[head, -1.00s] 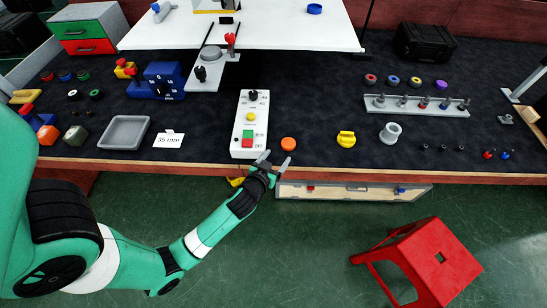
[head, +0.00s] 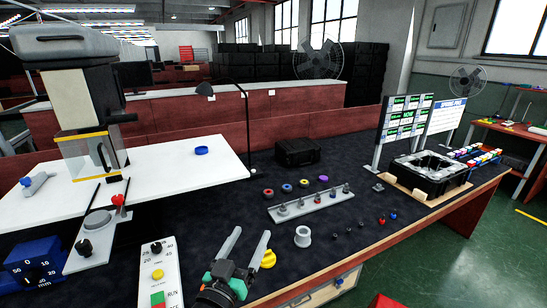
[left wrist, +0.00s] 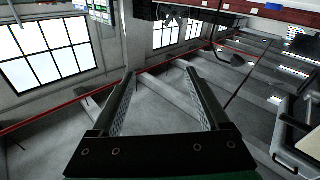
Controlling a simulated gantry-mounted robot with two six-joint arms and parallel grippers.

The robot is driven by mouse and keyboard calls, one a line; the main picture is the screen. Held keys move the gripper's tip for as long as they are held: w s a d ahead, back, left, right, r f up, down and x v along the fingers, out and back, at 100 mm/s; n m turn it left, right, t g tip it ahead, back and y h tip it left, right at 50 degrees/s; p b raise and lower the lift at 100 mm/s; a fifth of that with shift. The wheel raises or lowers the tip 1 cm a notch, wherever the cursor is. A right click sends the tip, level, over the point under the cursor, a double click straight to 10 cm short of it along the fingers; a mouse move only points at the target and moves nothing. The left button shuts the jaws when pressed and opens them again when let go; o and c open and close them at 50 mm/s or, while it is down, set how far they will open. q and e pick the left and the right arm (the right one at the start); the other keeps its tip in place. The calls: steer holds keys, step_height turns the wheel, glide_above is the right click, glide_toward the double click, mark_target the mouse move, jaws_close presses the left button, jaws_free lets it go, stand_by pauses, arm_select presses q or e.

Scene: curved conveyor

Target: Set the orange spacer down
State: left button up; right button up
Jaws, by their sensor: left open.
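My left gripper (head: 252,231) is raised in front of the near table edge, with its two grey fingers spread and pointing up and away. In the left wrist view its fingers (left wrist: 160,75) are wide apart with nothing between them. I cannot see the orange spacer in either view now; my left gripper and wrist cover part of the table front. The white control box (head: 159,272), with yellow and green buttons, stands left of the gripper. A yellow knob (head: 268,259) sits just right of it. My right gripper is not in view.
A grey rail (head: 312,203) with several pegs, a grey flanged bushing (head: 303,237) and small pegs lie to the right. Coloured rings and a black case (head: 298,152) are behind. A black bin (head: 430,175) and display boards (head: 405,120) stand far right.

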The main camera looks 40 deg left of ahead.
arm_select(q)
steer(key=s+d+r+m+t+h, duration=0.1)
steer(key=d+r+t+h, duration=0.2)
steer(key=r, duration=0.7)
steer(key=d+r+m+t, duration=0.25)
steer(key=d+r, duration=0.35)
steer(key=r, duration=0.3)
steer(key=s+d+r+m+t+h, duration=0.2)
steer(key=s+d+r+h, duration=0.1)
steer(key=r, duration=0.4)
steer(key=s+d+r+m+t+h, duration=0.2)
steer(key=s+d+r+h, duration=0.1)
steer(key=r, duration=0.4)
steer(key=shift+s+d+h, duration=0.4)
steer(key=shift+s+d, duration=0.15)
steer(key=shift+s, duration=0.45)
steer(key=shift+r+t, duration=0.15)
steer(key=shift+t, duration=0.1)
